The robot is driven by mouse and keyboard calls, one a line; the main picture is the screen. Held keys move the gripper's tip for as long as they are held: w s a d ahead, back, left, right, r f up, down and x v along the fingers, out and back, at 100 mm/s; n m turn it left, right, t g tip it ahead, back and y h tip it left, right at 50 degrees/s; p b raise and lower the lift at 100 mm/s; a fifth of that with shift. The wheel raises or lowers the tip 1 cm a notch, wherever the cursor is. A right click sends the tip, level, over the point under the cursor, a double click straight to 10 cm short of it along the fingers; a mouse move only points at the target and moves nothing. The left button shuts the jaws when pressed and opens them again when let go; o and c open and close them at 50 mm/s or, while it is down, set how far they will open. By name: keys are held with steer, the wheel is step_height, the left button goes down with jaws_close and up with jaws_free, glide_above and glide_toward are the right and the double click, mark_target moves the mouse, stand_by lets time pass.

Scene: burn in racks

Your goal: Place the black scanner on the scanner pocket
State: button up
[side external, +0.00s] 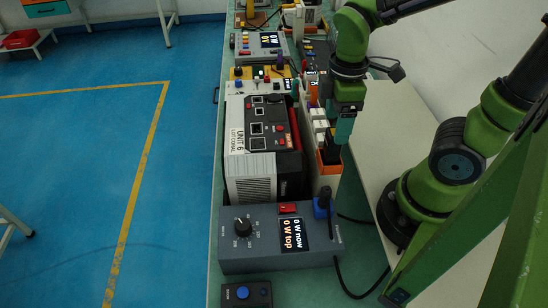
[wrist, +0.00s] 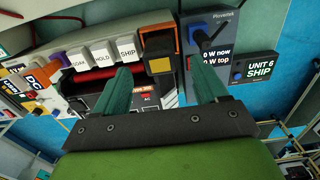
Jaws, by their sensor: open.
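An orange holder (side external: 329,167), which looks like the scanner pocket, stands at the near end of the row of white keys. A dark block (side external: 331,154) shows at its top, apparently the black scanner seated in it. In the wrist view, the orange holder (wrist: 155,27) surrounds a black body with a yellow square face (wrist: 160,66); where scanner and pocket meet is hard to tell. My gripper (side external: 343,130) is just above the holder. In the wrist view my gripper (wrist: 163,75) is open, its teal fingers on either side of the black body, with visible gaps.
White keys (wrist: 103,53) adjoin the holder. The UNIT 6 device (side external: 262,135) stands left of them. A grey power meter (side external: 265,255) with a knob and a blue-based lever (side external: 323,207) is nearer the camera. A small blue-button box (side external: 245,293) sits at the front.

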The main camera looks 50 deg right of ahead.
step_height(320, 180, up, 10)
steer(key=w+a+m+t+y, duration=0.1)
steer(key=m+t+y, duration=0.1)
steer(key=m+t, duration=0.5)
steer(key=m, duration=0.6)
steer(key=shift+w+a+r, duration=0.2)
steer(key=shift+w+a, duration=0.05)
steer(key=shift+a, duration=0.15)
